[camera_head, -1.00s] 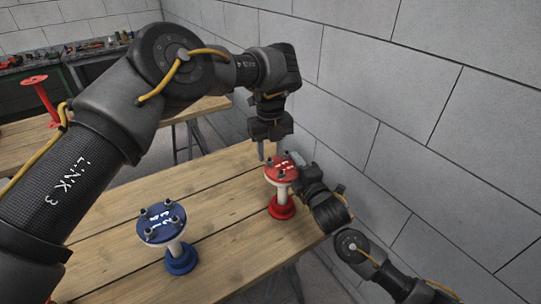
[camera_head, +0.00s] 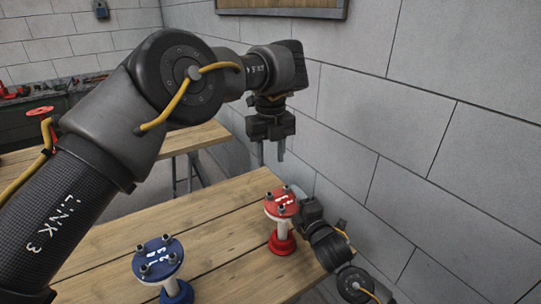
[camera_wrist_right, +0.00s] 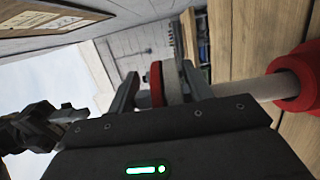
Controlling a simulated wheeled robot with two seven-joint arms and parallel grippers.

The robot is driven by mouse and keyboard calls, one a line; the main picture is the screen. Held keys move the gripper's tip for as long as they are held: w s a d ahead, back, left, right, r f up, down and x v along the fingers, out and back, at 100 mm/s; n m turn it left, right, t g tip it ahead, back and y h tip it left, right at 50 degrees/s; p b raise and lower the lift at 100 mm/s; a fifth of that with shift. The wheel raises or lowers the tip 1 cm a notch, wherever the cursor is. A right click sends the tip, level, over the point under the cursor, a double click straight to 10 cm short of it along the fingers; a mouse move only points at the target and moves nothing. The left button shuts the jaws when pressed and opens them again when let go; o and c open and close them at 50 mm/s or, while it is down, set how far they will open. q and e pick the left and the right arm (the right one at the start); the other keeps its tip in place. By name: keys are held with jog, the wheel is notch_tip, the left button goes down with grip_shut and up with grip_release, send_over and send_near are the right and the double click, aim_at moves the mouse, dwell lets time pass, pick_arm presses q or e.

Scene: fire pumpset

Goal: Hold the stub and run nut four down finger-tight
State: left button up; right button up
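The red stub (camera_head: 282,204) stands upright on the table, with a red top flange, a white pipe and a red base. Dark bolts or nuts with white marks sit on its flange; nut four cannot be singled out. My right gripper (camera_head: 300,205) is at the flange's right edge.
A blue stub (camera_head: 158,258) with bolts on its flange stands at the front left of the wooden table (camera_head: 215,215). A grey block wall (camera_head: 420,130) runs close along the right. Another bench with a red stand (camera_head: 42,112) is at the far left.

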jog(key=shift+o, duration=1.2)
